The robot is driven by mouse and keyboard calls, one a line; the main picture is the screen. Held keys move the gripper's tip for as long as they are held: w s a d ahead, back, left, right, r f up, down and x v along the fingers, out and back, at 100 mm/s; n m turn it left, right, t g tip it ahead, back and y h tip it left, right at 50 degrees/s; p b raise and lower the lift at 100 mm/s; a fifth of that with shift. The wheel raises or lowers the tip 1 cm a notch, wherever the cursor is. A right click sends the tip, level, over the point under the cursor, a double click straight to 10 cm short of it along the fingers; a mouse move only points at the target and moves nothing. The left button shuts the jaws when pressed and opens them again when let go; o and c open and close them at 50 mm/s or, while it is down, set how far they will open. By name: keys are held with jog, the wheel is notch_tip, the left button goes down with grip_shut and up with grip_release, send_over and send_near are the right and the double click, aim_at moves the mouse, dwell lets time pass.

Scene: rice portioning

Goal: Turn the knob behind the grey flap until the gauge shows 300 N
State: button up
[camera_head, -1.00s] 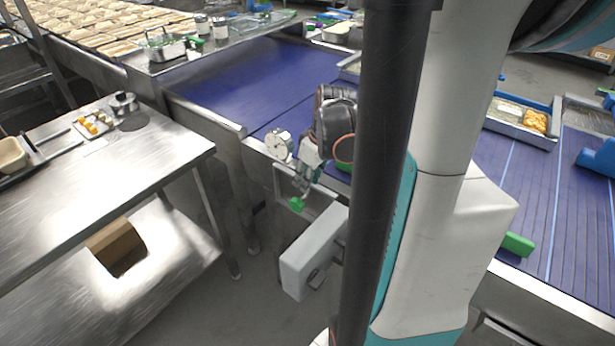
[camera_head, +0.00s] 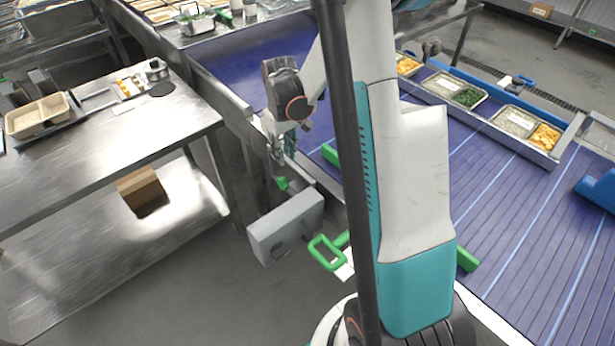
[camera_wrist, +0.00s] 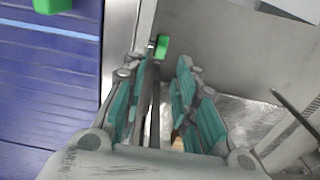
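A grey box-like panel (camera_head: 287,228), which looks like the flap, sticks out from the conveyor's side in the head view. A small green piece (camera_head: 282,183), possibly the knob, shows just above it. My gripper (camera_head: 284,153) is above that green piece, pointing down beside the conveyor frame. In the wrist view my gripper (camera_wrist: 165,95) has its teal fingers apart, with nothing held between them. A green piece (camera_wrist: 161,47) shows beyond the fingertips, apart from them. I cannot make out the gauge now; my wrist covers that area in the head view.
A green loop handle (camera_head: 327,252) stands right of the grey panel. The blue conveyor (camera_head: 500,215) lies behind and to the right, with food trays (camera_head: 455,92) at its far edge. A steel table (camera_head: 110,135) stands left. The floor between is clear.

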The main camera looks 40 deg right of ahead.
aim_at(285, 182)
jog(key=f+b, duration=0.1)
jog(key=f, duration=0.3)
jog(key=f+b, duration=0.2)
jog(key=f, duration=0.3)
jog(key=f+b, duration=0.1)
jog(key=f, duration=0.4)
jog(key=shift+a+b, duration=0.25)
jog(key=shift+b, duration=0.05)
jog(key=shift+c, duration=0.6)
grip_shut()
